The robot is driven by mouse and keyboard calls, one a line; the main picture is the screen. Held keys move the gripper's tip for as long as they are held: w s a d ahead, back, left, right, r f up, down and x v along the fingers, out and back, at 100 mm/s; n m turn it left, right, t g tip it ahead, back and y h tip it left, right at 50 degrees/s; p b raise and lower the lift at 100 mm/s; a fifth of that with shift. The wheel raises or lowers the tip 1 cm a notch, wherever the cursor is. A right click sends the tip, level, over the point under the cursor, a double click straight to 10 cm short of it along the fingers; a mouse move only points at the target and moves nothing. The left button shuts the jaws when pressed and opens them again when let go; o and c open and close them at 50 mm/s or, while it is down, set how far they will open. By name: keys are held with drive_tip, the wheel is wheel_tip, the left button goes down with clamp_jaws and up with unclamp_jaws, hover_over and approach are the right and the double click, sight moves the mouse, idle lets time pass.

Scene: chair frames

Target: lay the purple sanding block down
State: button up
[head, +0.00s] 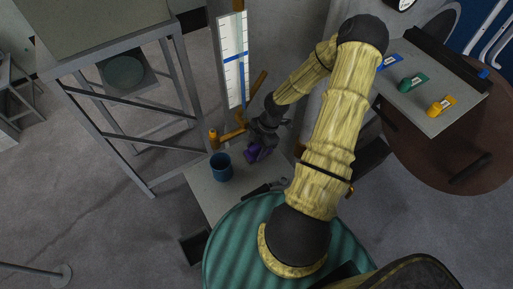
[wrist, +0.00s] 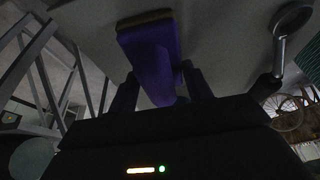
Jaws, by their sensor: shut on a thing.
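The purple sanding block (head: 258,152) is held in my gripper (head: 265,140), over the grey table (head: 208,189) in the head view. In the wrist view the purple block (wrist: 153,65) sits between the two dark fingers of my gripper (wrist: 158,90), and a tan strip shows along its far end. My gripper is shut on it. The table's grey top lies behind the block in the wrist view. I cannot tell whether the block touches the tabletop.
A blue cup (head: 221,167) stands on the table left of the block. A dark-handled tool (head: 258,190) lies nearer the front, and orange-brown clamp-like bars (head: 233,133) are behind. A side board (head: 425,88) at right holds blue, green and yellow blocks. A metal frame (head: 188,90) stands left.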

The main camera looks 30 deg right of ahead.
drive_tip(key=o, duration=1.1)
drive_tip(key=v, duration=1.2)
drive_tip(key=shift+p, duration=0.3)
